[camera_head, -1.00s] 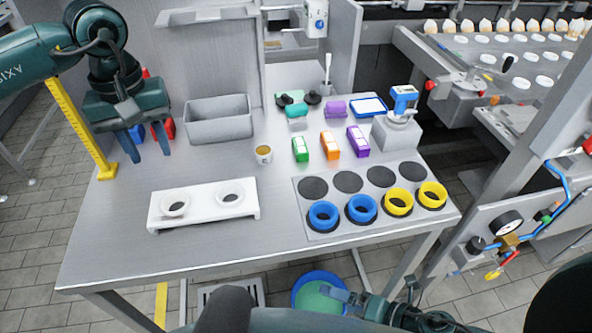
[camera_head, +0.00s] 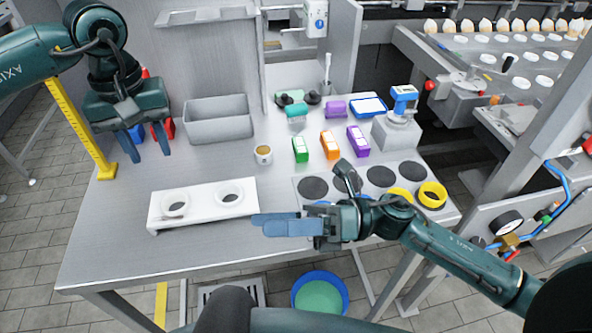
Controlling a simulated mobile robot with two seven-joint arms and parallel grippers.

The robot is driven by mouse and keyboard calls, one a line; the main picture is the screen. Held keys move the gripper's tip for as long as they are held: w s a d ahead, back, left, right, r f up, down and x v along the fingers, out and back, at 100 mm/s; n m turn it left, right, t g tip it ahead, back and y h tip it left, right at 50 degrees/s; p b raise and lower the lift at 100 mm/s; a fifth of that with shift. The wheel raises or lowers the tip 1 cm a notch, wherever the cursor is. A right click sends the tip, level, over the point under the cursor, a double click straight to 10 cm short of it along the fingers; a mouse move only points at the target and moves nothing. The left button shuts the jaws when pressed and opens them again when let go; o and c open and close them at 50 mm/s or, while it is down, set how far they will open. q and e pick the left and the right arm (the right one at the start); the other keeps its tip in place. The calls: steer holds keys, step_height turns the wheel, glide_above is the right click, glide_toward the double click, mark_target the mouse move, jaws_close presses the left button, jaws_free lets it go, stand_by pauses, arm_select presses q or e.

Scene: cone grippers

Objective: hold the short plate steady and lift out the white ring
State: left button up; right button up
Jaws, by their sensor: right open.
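The short white plate (camera_head: 203,215) stands on the left part of the steel table, raised on low feet. A white ring (camera_head: 174,213) sits in its left hole and another white ring (camera_head: 229,203) sits in its right hole. My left gripper (camera_head: 152,157) is open and empty above the table, behind and left of the plate, fingers pointing down. My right gripper (camera_head: 262,224) is open and empty, just right of the plate's right end, fingers pointing left. Its two fingers overlap in this view. It looks apart from the plate.
A grey bin (camera_head: 220,131), a small cup (camera_head: 263,155) and coloured boxes (camera_head: 331,145) stand behind. The table's front left is clear.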

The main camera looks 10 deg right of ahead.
steer(key=w+d+f+n+h, duration=0.2)
steer(key=w+f+n+h, duration=0.2)
steer(key=w+n, duration=0.4)
steer(key=n+h, duration=0.2)
steer(key=h, duration=0.1)
glide_toward(247, 193)
steer(key=shift+d+r, duration=0.15)
steer(key=shift+d, duration=0.25)
steer(key=shift+w+a, duration=0.1)
steer(key=x, duration=1.2)
steer(key=shift+a, duration=0.4)
steer(key=c, duration=1.1)
